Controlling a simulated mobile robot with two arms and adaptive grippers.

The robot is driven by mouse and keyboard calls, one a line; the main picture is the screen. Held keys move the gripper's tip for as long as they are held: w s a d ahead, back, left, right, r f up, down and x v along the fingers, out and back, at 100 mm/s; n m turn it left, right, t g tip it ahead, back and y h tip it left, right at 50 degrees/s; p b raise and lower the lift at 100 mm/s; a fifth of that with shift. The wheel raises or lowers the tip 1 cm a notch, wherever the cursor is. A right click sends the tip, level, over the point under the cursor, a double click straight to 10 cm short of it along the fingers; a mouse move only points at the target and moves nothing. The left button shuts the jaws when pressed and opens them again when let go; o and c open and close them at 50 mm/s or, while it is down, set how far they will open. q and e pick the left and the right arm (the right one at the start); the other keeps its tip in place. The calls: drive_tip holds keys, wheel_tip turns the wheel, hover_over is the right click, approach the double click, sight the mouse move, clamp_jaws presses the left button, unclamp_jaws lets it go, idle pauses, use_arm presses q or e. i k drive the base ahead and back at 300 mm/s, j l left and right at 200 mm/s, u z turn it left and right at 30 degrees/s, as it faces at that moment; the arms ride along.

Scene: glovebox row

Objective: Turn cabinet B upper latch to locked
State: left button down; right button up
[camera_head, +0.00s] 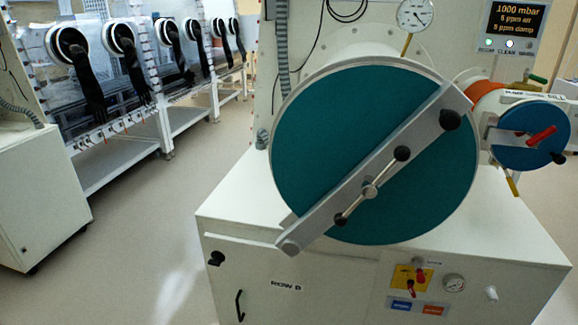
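The white cabinet (235,278) labelled "ROW B" stands low in the middle of the view, under a large round teal door. A small black latch knob (216,258) sits at the upper left of its front face. The knob looks turned partly sideways, but it is too small to tell if it is locked. A black pull handle (239,305) is on the same face, below and right of the knob. Neither of my grippers is in view, and nothing touches the latch.
The teal door (335,110) carries a slanted grey bar with black knobs and juts above the cabinet. A smaller blue door (515,120) with a red handle is at right. A row of gloveboxes (110,90) stands at left. The floor (150,235) left of the cabinet is clear.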

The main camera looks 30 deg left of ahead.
sight(218, 258)
drive_tip(key=u, duration=1.45)
